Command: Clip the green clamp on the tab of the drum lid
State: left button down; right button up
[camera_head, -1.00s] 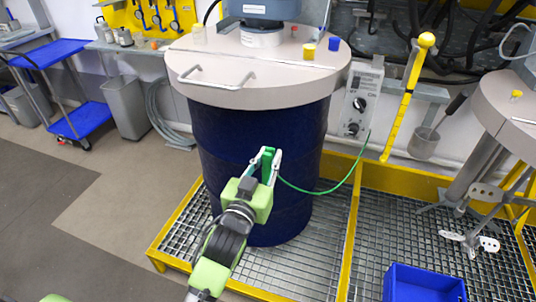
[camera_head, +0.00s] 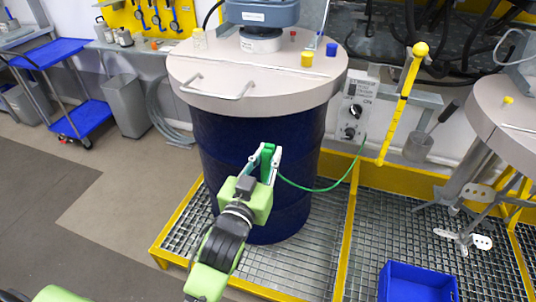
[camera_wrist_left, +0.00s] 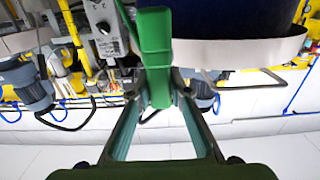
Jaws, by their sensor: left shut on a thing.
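My left gripper (camera_head: 265,158) is shut on the green clamp (camera_head: 267,153), in front of the dark blue drum (camera_head: 240,135) and below its lid. In the left wrist view the clamp (camera_wrist_left: 155,50) sits between the two fingers (camera_wrist_left: 160,95) and sticks out past them. A green cable runs from near the clamp to a grey control box. The beige drum lid (camera_head: 260,78) carries a metal handle in front. A thin upright strip (camera_head: 325,18) stands at the lid's back; I cannot tell whether it is the tab. My right gripper is not in view.
The grey control box (camera_head: 356,112) hangs right of the drum. A yellow rod (camera_head: 403,105) stands beside it. A blue bin (camera_head: 418,284) sits on the yellow-framed grating (camera_head: 320,250). Yellow and blue caps stand on the lid.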

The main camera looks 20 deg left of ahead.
pick_arm(q)
jog(key=shift+s, duration=0.15)
jog(key=shift+s, duration=0.3)
jog(key=s, duration=1.1)
jog(key=shift+a, duration=0.25)
jog(key=shift+r, duration=0.15)
